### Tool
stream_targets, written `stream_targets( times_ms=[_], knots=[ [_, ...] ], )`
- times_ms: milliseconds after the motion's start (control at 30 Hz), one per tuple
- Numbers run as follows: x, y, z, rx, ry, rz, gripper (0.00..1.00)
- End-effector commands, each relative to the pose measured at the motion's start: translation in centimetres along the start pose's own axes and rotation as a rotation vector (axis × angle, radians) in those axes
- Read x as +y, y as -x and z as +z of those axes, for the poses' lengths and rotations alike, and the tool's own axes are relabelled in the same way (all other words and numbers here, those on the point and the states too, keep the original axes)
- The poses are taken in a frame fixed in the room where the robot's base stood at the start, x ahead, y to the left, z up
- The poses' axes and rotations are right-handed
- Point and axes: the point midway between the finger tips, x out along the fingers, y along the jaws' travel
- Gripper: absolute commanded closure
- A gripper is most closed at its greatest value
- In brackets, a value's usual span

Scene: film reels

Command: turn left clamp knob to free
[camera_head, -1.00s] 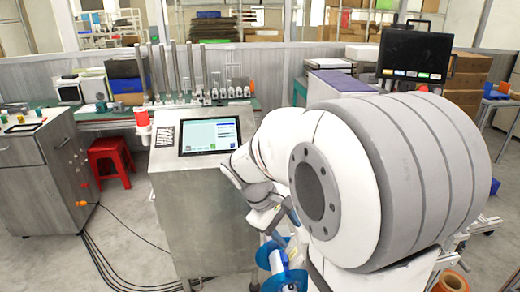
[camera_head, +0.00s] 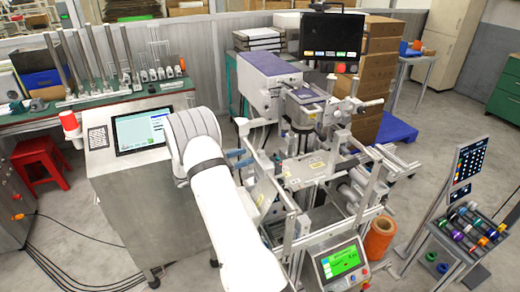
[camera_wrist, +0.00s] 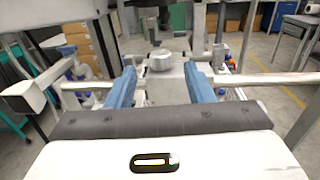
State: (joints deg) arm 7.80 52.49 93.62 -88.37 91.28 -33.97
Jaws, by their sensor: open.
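My gripper (camera_wrist: 161,88) is open, with its two blue fingers apart and nothing between them. A round grey metal piece (camera_wrist: 161,60) sits on a metal plate ahead of the fingertips in the wrist view; I cannot tell if it is the left clamp knob. In the head view the blue fingers (camera_head: 240,158) show at the left side of the reel machine (camera_head: 306,170), partly hidden by my arm. The knob cannot be picked out for sure in the head view.
Metal bars (camera_wrist: 270,78) of the machine frame lie close on both sides of the fingers. A green-screen panel (camera_head: 341,262) stands at the front, an orange spool (camera_head: 380,238) to its right. A grey cabinet with a screen (camera_head: 142,130) stands left.

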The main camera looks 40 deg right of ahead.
Motion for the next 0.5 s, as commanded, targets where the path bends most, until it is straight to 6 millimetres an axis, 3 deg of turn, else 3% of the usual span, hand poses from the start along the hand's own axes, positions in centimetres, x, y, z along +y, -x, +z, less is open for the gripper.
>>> stream_targets(
  times_ms=[300, 500],
  knots=[
    [-0.1, -5.0, 0.3, 0.001, 0.001, -0.003, 0.52],
    [-0.1, -6.8, 0.1, 0.002, -0.001, -0.001, 0.52]
  ],
)
